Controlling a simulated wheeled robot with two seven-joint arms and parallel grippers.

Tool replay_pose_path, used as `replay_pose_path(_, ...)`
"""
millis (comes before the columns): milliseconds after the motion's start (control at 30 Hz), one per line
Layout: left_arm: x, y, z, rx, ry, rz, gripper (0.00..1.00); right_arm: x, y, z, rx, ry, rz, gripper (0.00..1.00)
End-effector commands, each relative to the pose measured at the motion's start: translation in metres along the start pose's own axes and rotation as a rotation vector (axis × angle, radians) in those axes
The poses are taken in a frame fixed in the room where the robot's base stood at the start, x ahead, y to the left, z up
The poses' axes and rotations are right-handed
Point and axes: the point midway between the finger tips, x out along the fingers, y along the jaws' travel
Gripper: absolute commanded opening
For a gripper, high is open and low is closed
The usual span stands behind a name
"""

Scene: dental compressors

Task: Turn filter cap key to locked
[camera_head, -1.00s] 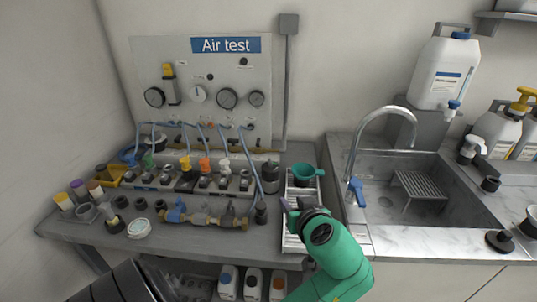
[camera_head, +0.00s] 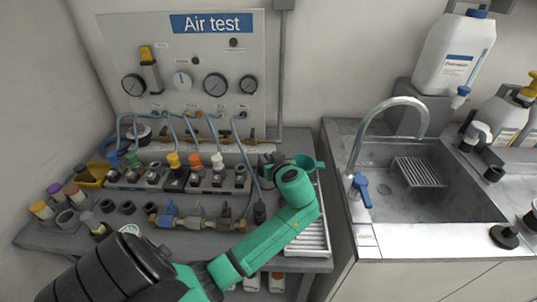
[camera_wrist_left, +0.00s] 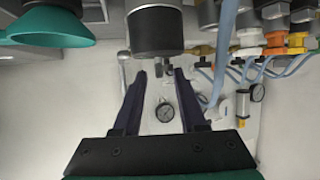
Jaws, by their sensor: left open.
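My left gripper (camera_wrist_left: 160,75) is open, with two dark fingers apart and nothing held between them. In the left wrist view, which looks upside down, a dark cylinder with a pale metal band (camera_wrist_left: 156,32) lies just ahead of the fingertips. A small grey key-like piece (camera_wrist_left: 165,69) juts from its end, between the tips in the picture; whether they touch it I cannot tell. In the head view my left gripper (camera_head: 268,166) is at the bench's right end, and my green wrist hides most of the cylinder and key. My right gripper is not in view.
A green funnel (camera_head: 309,164) stands close to the right of my wrist, also in the wrist view (camera_wrist_left: 45,27). Valves with blue hoses (camera_head: 197,168) lie to the left, below the gauge panel (camera_head: 190,65). The sink (camera_head: 420,190) is at right.

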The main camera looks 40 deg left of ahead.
Motion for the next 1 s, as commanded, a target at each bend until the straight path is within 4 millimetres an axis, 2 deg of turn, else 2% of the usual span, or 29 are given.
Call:
replay_pose_path(100, 0.0068, -0.0002, -0.0007, -0.001, 0.001, 0.0, 0.41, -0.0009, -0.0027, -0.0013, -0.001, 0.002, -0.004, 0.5)
replay_pose_path(300, 0.0071, -0.0001, -0.0001, -0.001, 0.0, 0.001, 0.41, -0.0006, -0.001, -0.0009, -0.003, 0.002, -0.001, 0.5)
replay_pose_path(367, 0.0069, -0.0001, -0.0001, -0.001, 0.0, 0.001, 0.18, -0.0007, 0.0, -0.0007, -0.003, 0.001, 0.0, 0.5)
replay_pose_path(400, 0.0069, -0.0001, -0.0001, -0.001, 0.0, 0.0, 0.03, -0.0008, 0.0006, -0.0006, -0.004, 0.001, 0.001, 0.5)
replay_pose_path(433, 0.0068, -0.0001, -0.0001, -0.001, 0.0, 0.0, 0.0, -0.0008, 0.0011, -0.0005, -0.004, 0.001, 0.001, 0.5)
replay_pose_path(1000, 0.0066, -0.0011, -0.0002, 0.018, 0.0, 0.044, 0.0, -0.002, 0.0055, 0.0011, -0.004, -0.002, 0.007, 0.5)
